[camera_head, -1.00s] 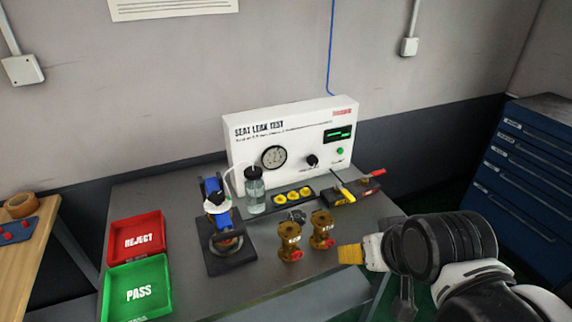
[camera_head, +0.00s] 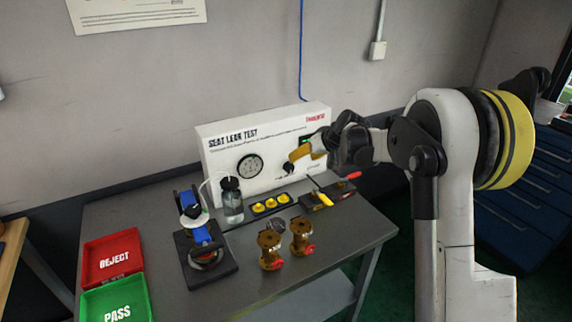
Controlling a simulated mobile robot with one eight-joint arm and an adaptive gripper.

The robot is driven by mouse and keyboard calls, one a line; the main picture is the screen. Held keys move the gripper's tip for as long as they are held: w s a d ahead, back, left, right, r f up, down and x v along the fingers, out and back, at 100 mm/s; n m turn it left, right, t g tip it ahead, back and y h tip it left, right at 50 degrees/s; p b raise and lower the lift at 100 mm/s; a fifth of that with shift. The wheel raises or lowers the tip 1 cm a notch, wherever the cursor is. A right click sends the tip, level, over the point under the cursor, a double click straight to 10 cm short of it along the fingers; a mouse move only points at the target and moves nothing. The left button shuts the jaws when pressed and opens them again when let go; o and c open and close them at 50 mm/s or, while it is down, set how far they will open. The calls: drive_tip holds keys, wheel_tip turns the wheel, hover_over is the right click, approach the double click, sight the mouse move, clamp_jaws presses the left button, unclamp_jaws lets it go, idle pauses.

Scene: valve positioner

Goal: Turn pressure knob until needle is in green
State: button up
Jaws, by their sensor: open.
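The white seat leak test panel (camera_head: 222,150) stands at the back of the grey table. Its round pressure gauge (camera_head: 250,166) has a white face; the needle and any green band are too small to read. The black pressure knob (camera_head: 288,168) is on the panel to the right of the gauge. My gripper (camera_head: 296,157) is open, with its yellow fingers just in front of the panel beside and above the knob. I cannot tell whether they touch it. My arm and gripper hide part of the panel's right side, including most of the green display.
Two brass valves (camera_head: 270,248) stand at the table's front. A clamp fixture (camera_head: 205,262) and a clear bottle (camera_head: 232,203) stand left of them. A black tray with yellow parts (camera_head: 270,204) and tools (camera_head: 332,192) lie below the panel. Red (camera_head: 112,258) and green (camera_head: 117,304) trays are at left.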

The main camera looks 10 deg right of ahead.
sight(291, 167)
drive_tip(key=b+x, duration=0.1)
drive_tip(key=x, duration=0.4)
drive_tip(key=d+b+x, duration=0.1)
drive_tip(key=x, duration=0.4)
drive_tip(key=d+b+x, duration=0.1)
drive_tip(key=x, duration=0.3)
drive_tip(key=shift+w+a+f+b, duration=0.15)
drive_tip(key=shift+w+f+b, duration=0.25)
drive_tip(key=shift+w, duration=0.25)
